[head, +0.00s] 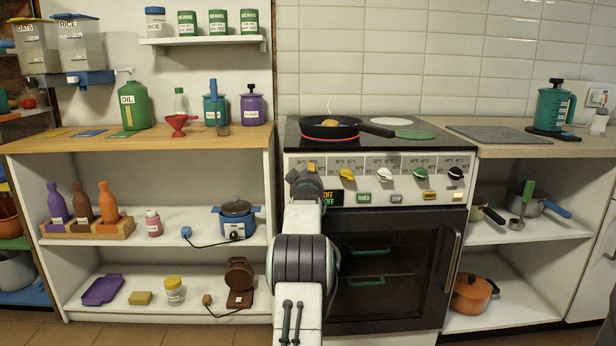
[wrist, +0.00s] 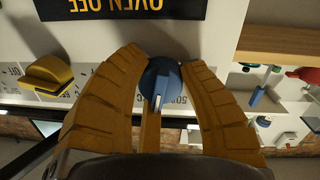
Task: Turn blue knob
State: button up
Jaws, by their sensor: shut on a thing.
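The blue knob (wrist: 160,82) is on the white front panel of the stove (head: 400,184). In the wrist view it sits between the two brown fingers of my gripper (wrist: 163,62), which are shut on it from both sides. A pale mark shows on the knob's ridge. In the head view my gripper (head: 306,180) is at the left end of the panel and hides the blue knob. The "OVEN OFF" display (wrist: 120,5) appears upside down in the wrist view, and a yellow knob (wrist: 48,76) is to the left.
More knobs, such as the white knob (head: 386,174) and green knob (head: 420,174), line the panel to the right. A black pan (head: 330,129) stands on a glowing burner. The oven door (head: 385,270) is closed below. Open shelves (head: 165,255) stand at left.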

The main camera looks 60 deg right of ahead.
jog(key=shift+f+m, duration=0.3)
jog(key=shift+f, duration=0.25)
jog(key=o, duration=1.1)
jog(key=shift+w+r, duration=0.1)
jog(key=shift+o, duration=0.6)
jog(key=shift+r, duration=0.2)
jog(key=shift+s+a+r, duration=0.15)
jog(key=shift+s+a, duration=0.15)
jog(key=shift+a, duration=0.15)
jog(key=v, duration=1)
jog(key=shift+s+a, duration=0.15)
jog(key=shift+a, duration=0.25)
